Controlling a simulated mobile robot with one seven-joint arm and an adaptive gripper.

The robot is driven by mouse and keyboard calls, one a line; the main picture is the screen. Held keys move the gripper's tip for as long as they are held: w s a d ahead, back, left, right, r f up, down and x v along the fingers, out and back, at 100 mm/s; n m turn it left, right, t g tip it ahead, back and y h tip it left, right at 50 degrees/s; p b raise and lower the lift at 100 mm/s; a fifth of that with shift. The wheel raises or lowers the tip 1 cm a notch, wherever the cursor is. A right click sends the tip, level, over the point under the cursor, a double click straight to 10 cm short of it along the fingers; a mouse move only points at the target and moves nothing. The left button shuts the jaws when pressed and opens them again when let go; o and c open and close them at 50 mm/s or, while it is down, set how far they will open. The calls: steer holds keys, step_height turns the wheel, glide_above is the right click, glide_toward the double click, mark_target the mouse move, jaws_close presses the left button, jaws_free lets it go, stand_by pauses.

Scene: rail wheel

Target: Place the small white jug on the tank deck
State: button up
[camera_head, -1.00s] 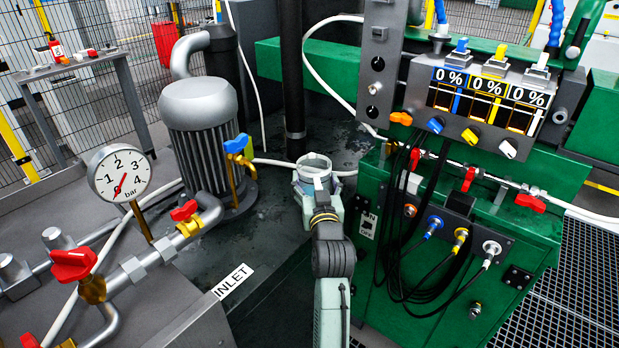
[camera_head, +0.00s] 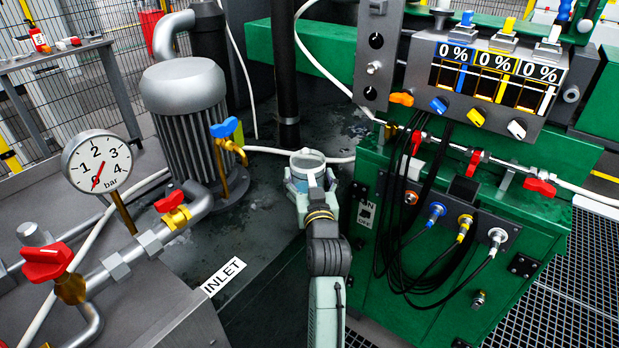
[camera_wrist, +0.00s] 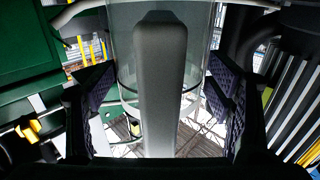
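The small jug (camera_head: 307,158), pale and see-through with its round rim up, is at the end of my arm in the head view. In the wrist view the clear jug body (camera_wrist: 198,30) fills the middle, with its thick grey handle (camera_wrist: 160,85) toward the camera. The dark, wet-looking tank deck (camera_head: 255,225) lies below and around. The gap between jug and deck cannot be judged.
A grey pump motor (camera_head: 187,125) and blue-handled valve (camera_head: 225,128) stand left of the jug. A green control cabinet (camera_head: 520,225) stands right. A black post (camera_head: 286,75) and white hose (camera_head: 270,150) are behind. A pressure gauge (camera_head: 97,163) and red-handled valves are at left.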

steer(key=shift+o, duration=1.4)
steer(key=shift+s+r, duration=0.1)
steer(key=shift+r, duration=0.05)
steer(key=s+d, duration=0.2)
steer(key=s, duration=0.9)
steer(key=shift+s, duration=0.3)
